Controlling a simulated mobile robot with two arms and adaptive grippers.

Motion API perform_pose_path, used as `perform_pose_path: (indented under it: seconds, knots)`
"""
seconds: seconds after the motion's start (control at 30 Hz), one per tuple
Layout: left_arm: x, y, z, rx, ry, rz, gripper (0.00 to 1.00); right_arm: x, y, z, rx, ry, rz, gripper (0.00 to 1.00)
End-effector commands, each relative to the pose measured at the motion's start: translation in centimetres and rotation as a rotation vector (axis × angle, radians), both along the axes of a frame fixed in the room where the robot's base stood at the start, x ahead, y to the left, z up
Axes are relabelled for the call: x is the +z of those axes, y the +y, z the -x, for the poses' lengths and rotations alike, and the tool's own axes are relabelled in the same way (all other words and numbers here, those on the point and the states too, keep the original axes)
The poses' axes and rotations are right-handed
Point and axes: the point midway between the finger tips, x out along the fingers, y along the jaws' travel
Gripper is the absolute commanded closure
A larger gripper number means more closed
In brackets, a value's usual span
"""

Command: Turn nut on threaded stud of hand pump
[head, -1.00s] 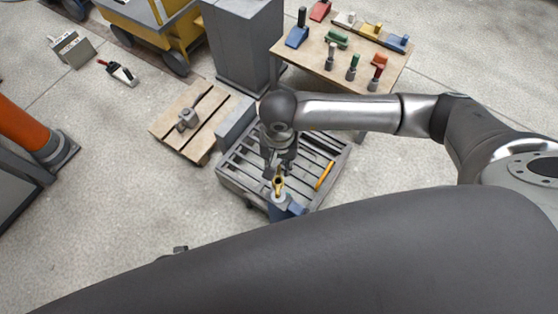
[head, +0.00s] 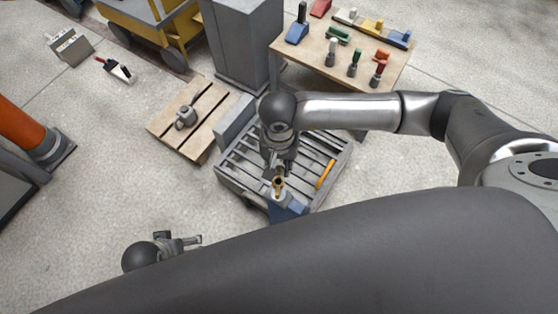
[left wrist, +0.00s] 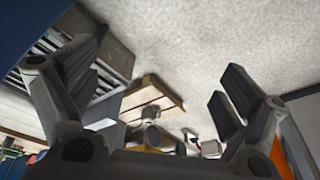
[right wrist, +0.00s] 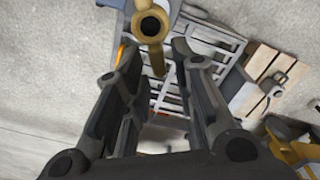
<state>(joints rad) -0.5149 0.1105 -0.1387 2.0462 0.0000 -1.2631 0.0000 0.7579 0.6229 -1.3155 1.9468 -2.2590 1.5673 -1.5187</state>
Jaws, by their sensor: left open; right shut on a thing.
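The stud's thread cannot be made out. My left gripper (head: 196,240) is open and empty, low over the floor left of the pump.
The slatted frame (head: 230,178) carries a yellow bar (head: 325,174). A wooden pallet (head: 165,128) with a grey metal part (head: 186,117) lies left of it. A tool table (head: 345,75) and grey cabinet (head: 240,50) stand behind.

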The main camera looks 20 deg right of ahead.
Motion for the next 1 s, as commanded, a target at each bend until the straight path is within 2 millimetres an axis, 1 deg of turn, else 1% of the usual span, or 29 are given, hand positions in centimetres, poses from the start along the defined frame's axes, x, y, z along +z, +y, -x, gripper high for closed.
perform_pose_path:
  seconds: [0.33,0.7,1.0]
  knots:
    - [3.4,0.1,0.1,0.003,-0.021,0.001,0.04,-1.3,0.0,0.0,0.0,0.0,0.0,0.98]
    - [7.0,0.3,0.7,0.006,-0.041,0.002,0.04,-2.6,0.0,0.0,0.0,0.0,0.001,0.98]
    - [9.1,0.4,1.4,0.007,-0.051,0.002,0.04,-3.2,0.0,0.0,0.0,0.0,0.001,0.98]
